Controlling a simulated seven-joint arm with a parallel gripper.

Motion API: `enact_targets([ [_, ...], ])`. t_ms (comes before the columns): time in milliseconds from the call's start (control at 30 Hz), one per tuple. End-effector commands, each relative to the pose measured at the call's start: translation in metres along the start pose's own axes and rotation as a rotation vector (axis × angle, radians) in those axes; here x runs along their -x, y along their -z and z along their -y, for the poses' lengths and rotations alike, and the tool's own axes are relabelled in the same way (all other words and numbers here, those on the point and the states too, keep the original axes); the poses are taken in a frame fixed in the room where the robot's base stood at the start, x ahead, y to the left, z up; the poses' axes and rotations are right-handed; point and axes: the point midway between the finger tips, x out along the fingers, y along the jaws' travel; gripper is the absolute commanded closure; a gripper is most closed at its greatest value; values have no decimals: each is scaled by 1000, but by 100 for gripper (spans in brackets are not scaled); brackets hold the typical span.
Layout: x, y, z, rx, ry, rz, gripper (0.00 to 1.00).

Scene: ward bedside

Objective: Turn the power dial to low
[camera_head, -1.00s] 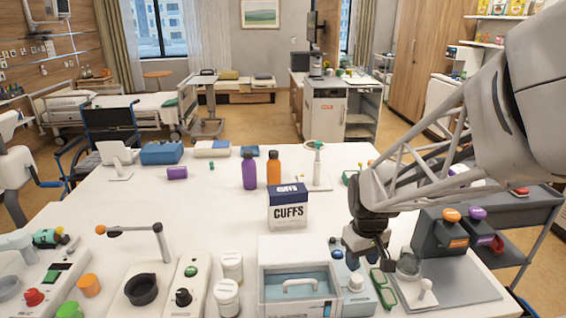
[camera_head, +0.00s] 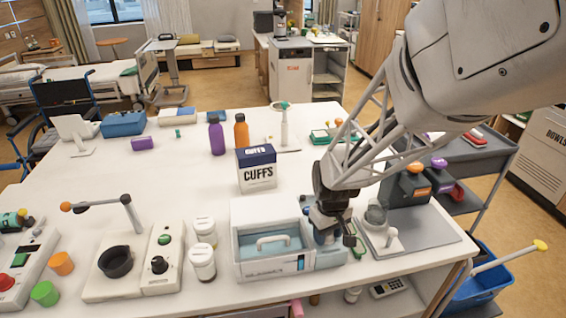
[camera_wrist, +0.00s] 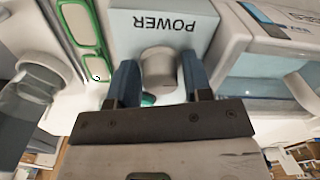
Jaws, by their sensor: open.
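The power dial (camera_wrist: 158,68) is a grey round knob below the word POWER, which reads upside down in the wrist view. It sits on a pale blue panel (camera_wrist: 205,22) of the white device with a clear-fronted chamber (camera_head: 245,262). My gripper (camera_wrist: 158,62) is open, with one dark blue finger on each side of the dial. I cannot tell whether either finger touches it. A green button or lamp (camera_wrist: 148,99) shows partly below the dial. In the head view my gripper (camera_head: 328,232) is over the device's right part and hides the dial. The dial's setting is not readable.
Green-framed glasses (camera_wrist: 84,30) lie close beside the panel. A grey tray (camera_head: 425,228) with a clear cup stands to the right. Two white jars (camera_head: 202,262) stand left of the device. A CUFFS box (camera_head: 256,170) stands behind it; the table's middle is clear.

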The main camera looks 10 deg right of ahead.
Motion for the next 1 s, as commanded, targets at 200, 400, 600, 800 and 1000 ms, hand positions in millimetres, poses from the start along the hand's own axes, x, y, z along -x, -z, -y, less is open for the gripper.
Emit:
enact_targets([
  [200, 0, 0, 0, 0, 0, 0, 65],
  [400, 0, 0, 0, 0, 0, 0, 89],
  [600, 0, 0, 0, -13, 0, 0, 89],
  [800, 1, 0, 0, -69, 0, 0, 89],
  [1000, 1, 0, 0, -182, 0, 0, 89],
])
